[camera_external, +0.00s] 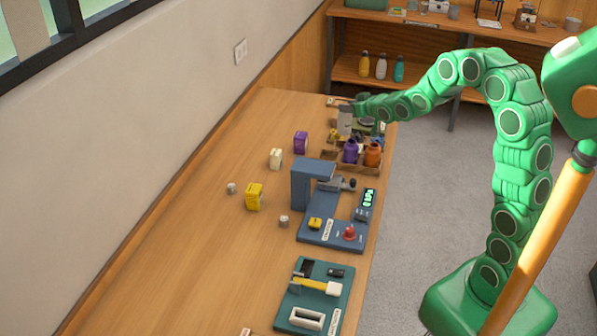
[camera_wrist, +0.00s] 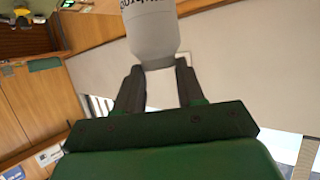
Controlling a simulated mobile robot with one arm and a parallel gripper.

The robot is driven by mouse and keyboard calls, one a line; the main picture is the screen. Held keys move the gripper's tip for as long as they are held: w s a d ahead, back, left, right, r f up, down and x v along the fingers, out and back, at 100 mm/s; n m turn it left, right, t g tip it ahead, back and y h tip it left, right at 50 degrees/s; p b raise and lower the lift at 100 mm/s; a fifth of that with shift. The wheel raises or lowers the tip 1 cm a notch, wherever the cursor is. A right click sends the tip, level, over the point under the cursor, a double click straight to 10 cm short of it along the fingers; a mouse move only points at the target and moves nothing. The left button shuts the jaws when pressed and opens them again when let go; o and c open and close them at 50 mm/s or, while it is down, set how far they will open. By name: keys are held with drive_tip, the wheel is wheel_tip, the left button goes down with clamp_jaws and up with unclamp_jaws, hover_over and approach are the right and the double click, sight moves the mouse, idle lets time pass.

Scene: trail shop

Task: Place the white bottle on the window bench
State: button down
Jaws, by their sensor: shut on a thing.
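A white bottle (camera_wrist: 152,35) with dark lettering is between the two fingers of my gripper (camera_wrist: 158,66) in the wrist view. Its upper part is cut off by the frame edge. In the external view my gripper (camera_external: 352,106) is over the far end of the long wooden bench (camera_external: 165,235) below the window. A pale grey-white shape (camera_external: 344,121), seemingly the held bottle, shows at its tip. Whether it touches anything below is hard to tell.
A wooden tray (camera_external: 374,168) with purple and orange bottles is near my gripper. A blue machine (camera_external: 311,190), a green tool board (camera_external: 290,305) and small yellow, cream and purple boxes stand on the bench. The bench's left side and near left are largely clear.

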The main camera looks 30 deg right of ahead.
drive_tip(key=shift+s+d+r+m+h, duration=1.6)
drive_tip(key=shift+d+m+h, duration=1.45)
drive_tip(key=shift+d, duration=2.25)
drive_tip(key=s+a+r+n+g+y, duration=0.1)
drive_tip(key=s+a+n+y, duration=0.25)
drive_tip(key=a, duration=0.95)
drive_tip(key=s+a+r+n+g+y, duration=0.15)
drive_tip(key=a+n+y, duration=0.3)
drive_tip(key=a, duration=0.85)
drive_tip(key=s+a+r+n+g+y, duration=0.1)
drive_tip(key=s+a+n+y, duration=0.25)
drive_tip(key=a, duration=0.95)
drive_tip(key=s+a+f+n+g+y, duration=0.2)
drive_tip(key=s+a+n+g+y, duration=0.3)
drive_tip(key=s+a, duration=0.85)
drive_tip(key=s+a+f+n+g, duration=0.1)
drive_tip(key=s+a+n+g, duration=0.2)
drive_tip(key=s, duration=0.7)
drive_tip(key=s+a+f+n+g, duration=0.2)
drive_tip(key=s+n+g, duration=0.2)
drive_tip(key=s, duration=0.7)
drive_tip(key=w+a+f, duration=0.7)
drive_tip(key=a+f, duration=0.5)
drive_tip(key=shift+w+f, duration=0.3)
drive_tip(key=shift+f, duration=0.05)
